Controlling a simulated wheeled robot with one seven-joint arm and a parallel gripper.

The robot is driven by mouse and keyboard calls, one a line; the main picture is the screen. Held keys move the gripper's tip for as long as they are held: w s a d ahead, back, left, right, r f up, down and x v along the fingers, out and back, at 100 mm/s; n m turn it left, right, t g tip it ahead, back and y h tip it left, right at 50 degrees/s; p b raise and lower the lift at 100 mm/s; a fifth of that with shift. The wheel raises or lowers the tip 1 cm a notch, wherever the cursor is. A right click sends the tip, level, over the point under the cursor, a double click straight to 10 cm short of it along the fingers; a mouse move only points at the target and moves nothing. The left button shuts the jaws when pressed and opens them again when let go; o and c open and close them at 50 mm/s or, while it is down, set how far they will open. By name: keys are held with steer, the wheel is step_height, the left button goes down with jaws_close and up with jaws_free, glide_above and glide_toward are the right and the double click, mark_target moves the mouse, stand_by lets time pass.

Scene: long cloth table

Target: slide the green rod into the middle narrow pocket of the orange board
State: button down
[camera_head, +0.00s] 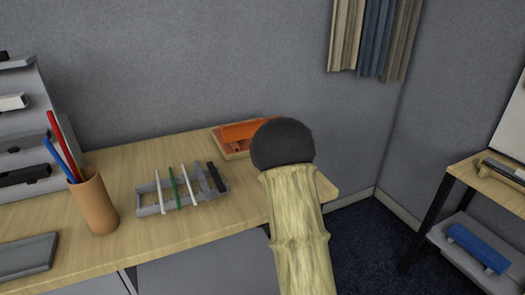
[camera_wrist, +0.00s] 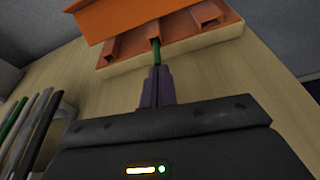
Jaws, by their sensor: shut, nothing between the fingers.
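The orange board (camera_wrist: 140,15) stands on a pale wooden base at the top of the wrist view. In the head view the board (camera_head: 243,131) is at the back right of the table, partly hidden by my wrist. A green rod (camera_wrist: 156,52) lies with its far end in the middle narrow pocket, its near end pointing at my gripper. My gripper (camera_wrist: 158,72) is shut with nothing between its fingers, its tips close to that near end; whether they touch is unclear. The head view hides my fingers. Another green rod (camera_head: 175,188) lies in the grey rack.
The grey rack (camera_head: 153,211) also holds white and dark sticks, left of my arm. A tan cup (camera_head: 94,203) with red and blue pens and a grey tray (camera_head: 27,266) stand farther left. Table surface is clear between rack and board.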

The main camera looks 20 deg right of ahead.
steer(key=shift+w, duration=1.75)
stand_by(0.4)
steer(key=shift+s+b, duration=1.15)
steer(key=shift+s, duration=0.4)
steer(key=v, duration=1.7)
steer(key=shift+s, duration=0.2)
steer(key=shift+w, duration=0.15)
